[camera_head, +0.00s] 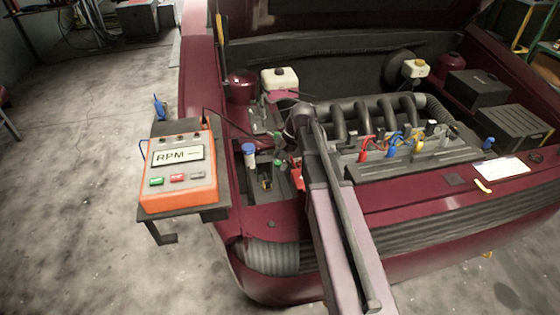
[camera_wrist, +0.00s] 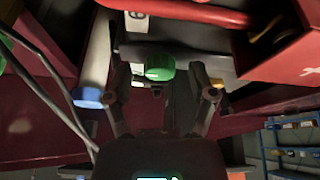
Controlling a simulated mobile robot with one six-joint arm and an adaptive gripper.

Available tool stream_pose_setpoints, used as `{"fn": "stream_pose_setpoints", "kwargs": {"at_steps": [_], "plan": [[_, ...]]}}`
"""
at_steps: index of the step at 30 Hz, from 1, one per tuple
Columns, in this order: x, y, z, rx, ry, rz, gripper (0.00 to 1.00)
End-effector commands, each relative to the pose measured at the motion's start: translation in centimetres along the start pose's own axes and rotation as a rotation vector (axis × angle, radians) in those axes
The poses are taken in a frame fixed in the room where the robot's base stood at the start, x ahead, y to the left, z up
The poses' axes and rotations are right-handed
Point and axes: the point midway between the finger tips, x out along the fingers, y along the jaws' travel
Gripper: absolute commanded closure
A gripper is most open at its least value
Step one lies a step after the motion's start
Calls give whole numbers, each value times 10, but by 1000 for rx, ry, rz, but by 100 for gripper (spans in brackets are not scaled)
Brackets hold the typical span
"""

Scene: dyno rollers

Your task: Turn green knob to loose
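The green knob (camera_wrist: 160,67) is a round ridged cap in the upper middle of the wrist view. My gripper (camera_wrist: 161,82) is open, with one finger to the left of the knob and one to the right. Gaps show between the knob and both fingers, and nothing is held. I cannot tell how far the fingertips reach along the knob. In the head view, a small green spot (camera_head: 278,163) shows in the engine bay left of my arm; I cannot tell if it is the knob. My arm hides much of that area.
A blue cap (camera_wrist: 88,97) is left of my gripper, and a red box (camera_wrist: 285,62) is close at upper right. A red bar (camera_wrist: 190,12) crosses above. An orange RPM meter (camera_head: 178,172) sits on a shelf beside the red car (camera_head: 300,270). Floor at left is clear.

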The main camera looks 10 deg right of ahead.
Motion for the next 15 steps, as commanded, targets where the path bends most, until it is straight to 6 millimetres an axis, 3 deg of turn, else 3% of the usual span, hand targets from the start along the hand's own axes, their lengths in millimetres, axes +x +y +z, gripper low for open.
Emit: {"fn": "stream_pose_setpoints", "kwargs": {"at_steps": [1,7,15], "plan": [[0,0,0,0,0,0,42],[0,0,0,0,0,0,100],[0,0,0,5,0,2,100]]}}
